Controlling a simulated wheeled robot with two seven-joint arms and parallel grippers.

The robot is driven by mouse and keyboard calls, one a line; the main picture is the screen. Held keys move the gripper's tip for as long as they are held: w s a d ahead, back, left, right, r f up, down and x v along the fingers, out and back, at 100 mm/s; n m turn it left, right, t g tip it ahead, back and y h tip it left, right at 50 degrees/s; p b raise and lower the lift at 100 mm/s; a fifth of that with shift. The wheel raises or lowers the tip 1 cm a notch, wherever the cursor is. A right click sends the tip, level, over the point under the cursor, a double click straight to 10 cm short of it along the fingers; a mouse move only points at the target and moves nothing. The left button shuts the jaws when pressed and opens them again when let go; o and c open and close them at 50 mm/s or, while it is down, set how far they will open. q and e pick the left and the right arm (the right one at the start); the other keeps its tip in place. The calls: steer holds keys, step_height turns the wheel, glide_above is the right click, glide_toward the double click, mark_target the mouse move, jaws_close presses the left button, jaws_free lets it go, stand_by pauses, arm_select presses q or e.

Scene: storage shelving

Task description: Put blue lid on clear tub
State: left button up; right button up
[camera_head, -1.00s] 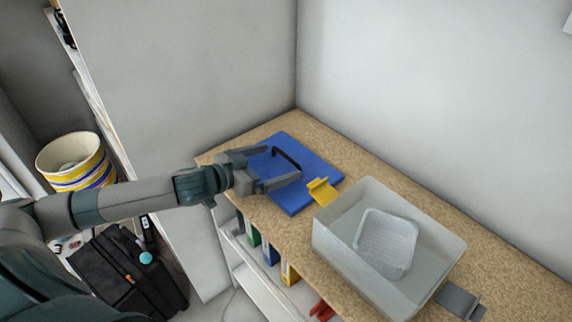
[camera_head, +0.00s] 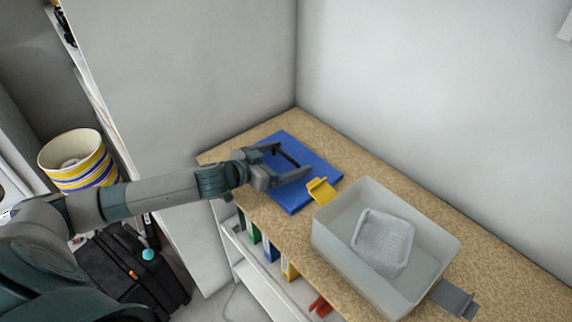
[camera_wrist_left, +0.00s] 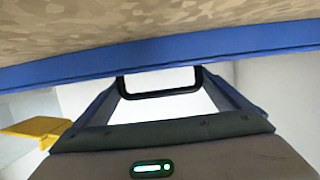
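The blue lid (camera_head: 308,188) lies flat on the speckled counter, with a dark loop handle on top. My left gripper (camera_head: 293,160) is over the lid at this handle. In the left wrist view the lid (camera_wrist_left: 60,75) is a blue band and the handle (camera_wrist_left: 160,94) shows between the fingers. The fingers are spread, with no clear contact on the handle. The clear tub (camera_head: 335,240) stands uncovered to the right, with a smaller clear tray (camera_head: 383,242) tilted inside. My right gripper is out of view.
A yellow clip (camera_head: 321,190) sits between lid and tub; it also shows in the left wrist view (camera_wrist_left: 38,130). A grey clip (camera_head: 454,298) is at the tub's right. Walls border the counter (camera_head: 370,178). Binders stand on a shelf below. A striped bucket (camera_head: 76,160) is far left.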

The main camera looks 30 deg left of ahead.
arm_select(q)
steer(key=c, duration=0.5)
steer(key=shift+r, duration=0.1)
